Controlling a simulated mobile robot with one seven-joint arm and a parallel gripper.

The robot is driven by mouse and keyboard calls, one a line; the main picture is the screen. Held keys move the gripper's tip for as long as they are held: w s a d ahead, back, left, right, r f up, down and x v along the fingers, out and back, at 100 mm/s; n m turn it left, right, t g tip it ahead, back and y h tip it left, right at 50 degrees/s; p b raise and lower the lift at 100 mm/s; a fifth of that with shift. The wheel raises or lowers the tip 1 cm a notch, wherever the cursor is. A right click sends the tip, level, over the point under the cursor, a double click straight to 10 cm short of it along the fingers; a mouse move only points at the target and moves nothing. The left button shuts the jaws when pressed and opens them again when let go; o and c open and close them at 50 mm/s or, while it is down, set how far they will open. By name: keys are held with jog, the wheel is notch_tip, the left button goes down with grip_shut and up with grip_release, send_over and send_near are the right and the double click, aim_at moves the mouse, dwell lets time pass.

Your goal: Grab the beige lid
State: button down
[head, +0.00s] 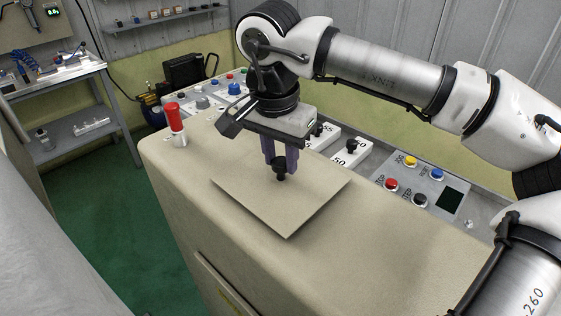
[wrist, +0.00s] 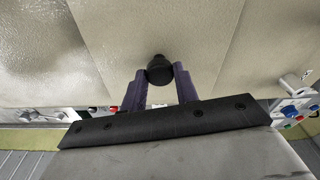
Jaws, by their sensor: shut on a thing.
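The beige lid (head: 275,205) is a flat square panel with a black knob (head: 281,170) on top. It is over the top of the beige machine, and its front corner casts a shadow there. I cannot tell how far it is raised. My gripper (head: 280,168) points down with its purple fingers shut on the black knob. In the wrist view the knob (wrist: 159,69) sits between the two fingertips, and the lid (wrist: 150,30) spreads out beyond it.
The beige machine body (head: 400,250) lies under the lid. A control panel (head: 425,187) with coloured buttons runs behind it, along with white dial boxes (head: 350,150). A red-topped post (head: 175,120) stands at the left corner. A grey shelf table (head: 60,75) is at far left.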

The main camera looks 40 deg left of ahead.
aim_at(280, 161)
notch_tip(280, 161, up, 19)
jog(key=p, duration=0.3)
jog(key=shift+p, duration=0.35)
